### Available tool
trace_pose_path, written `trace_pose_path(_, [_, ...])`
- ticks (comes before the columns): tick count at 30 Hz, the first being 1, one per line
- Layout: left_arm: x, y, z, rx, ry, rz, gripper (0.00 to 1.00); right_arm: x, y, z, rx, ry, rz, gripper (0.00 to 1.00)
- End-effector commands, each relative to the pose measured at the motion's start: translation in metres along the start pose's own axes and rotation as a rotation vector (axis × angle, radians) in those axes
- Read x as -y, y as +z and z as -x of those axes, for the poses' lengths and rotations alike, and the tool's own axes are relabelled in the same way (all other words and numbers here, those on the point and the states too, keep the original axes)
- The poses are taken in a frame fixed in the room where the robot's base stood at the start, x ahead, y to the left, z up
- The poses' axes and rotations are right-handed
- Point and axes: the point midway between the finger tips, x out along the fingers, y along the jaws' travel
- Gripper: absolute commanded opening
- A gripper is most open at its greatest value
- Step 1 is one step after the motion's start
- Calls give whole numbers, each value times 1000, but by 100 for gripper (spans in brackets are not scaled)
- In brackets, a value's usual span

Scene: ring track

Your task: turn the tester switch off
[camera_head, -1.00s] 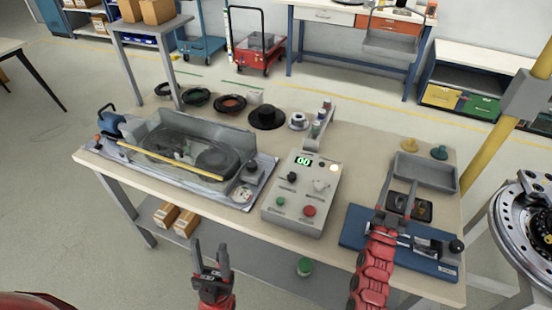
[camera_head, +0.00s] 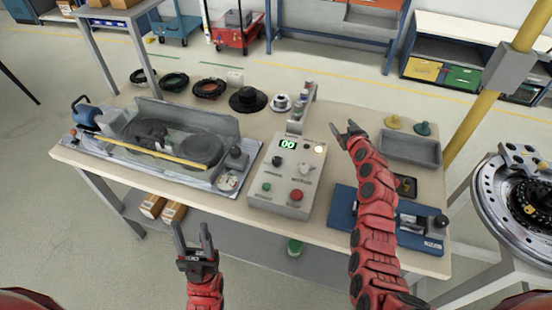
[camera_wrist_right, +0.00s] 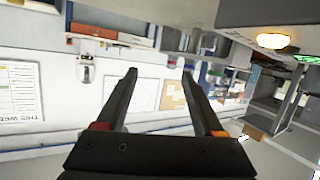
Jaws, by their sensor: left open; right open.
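The tester (camera_head: 283,185) is a grey sloped box at the middle of the table's front. Its green display (camera_head: 287,144) reads 00, and its amber lamp (camera_head: 319,149) is lit. A dark knob (camera_head: 278,161) and a pale knob or lever (camera_head: 305,168) are on its face; their exact positions are too small to tell. My right gripper (camera_head: 350,130) is open and empty, right of the tester's upper end. In the right wrist view the lamp (camera_wrist_right: 273,41) shows upper right, outside the open fingers (camera_wrist_right: 165,100). My left gripper (camera_head: 193,238) is open and empty in front of the table.
Below the knobs are a green button (camera_head: 266,187) and a red button (camera_head: 296,195). A tray fixture (camera_head: 170,145) stands left, a blue fixture (camera_head: 345,212) right under my right arm. A grey bin (camera_head: 410,150) is at the right rear. Several rings lie behind.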

Motion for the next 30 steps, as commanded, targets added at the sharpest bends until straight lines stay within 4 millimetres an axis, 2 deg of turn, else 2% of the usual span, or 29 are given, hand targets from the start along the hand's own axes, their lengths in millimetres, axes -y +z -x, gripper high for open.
trace_pose_path(1, [0, 0, 0, 0, 0, 0, 50, 10, -12, -3, 47, -91, 34, 70])
trace_pose_path(2, [0, 0, 0, 0, 0, 0, 50, 19, -16, -3, 80, -157, 59, 70])
trace_pose_path(5, [0, 0, 0, 0, 0, 0, 50, 53, -31, 10, 174, -392, 165, 70])
trace_pose_path(9, [0, 0, 0, 0, 0, 0, 50, 90, -50, 56, 269, -711, 339, 70])
trace_pose_path(12, [0, 0, 0, 0, 0, 0, 50, 103, -56, 94, 318, -896, 451, 70])
trace_pose_path(15, [0, 0, 0, 0, 0, 0, 50, 109, -60, 123, 348, -1022, 528, 70])
trace_pose_path(18, [0, 0, 0, 0, 0, 0, 50, 111, -61, 139, 362, -1090, 572, 70])
trace_pose_path(21, [0, 1, 4, 0, 0, 0, 50, 115, -57, 143, 368, -1113, 584, 70])
trace_pose_path(25, [-1, 3, 16, 0, 0, 0, 50, 125, -46, 136, 368, -1114, 583, 70])
trace_pose_path(28, [-1, 5, 29, 0, 0, 0, 50, 137, -36, 129, 369, -1113, 585, 70])
trace_pose_path(30, [-2, 5, 31, 0, 0, 0, 50, 151, -29, 122, 368, -1114, 581, 70])
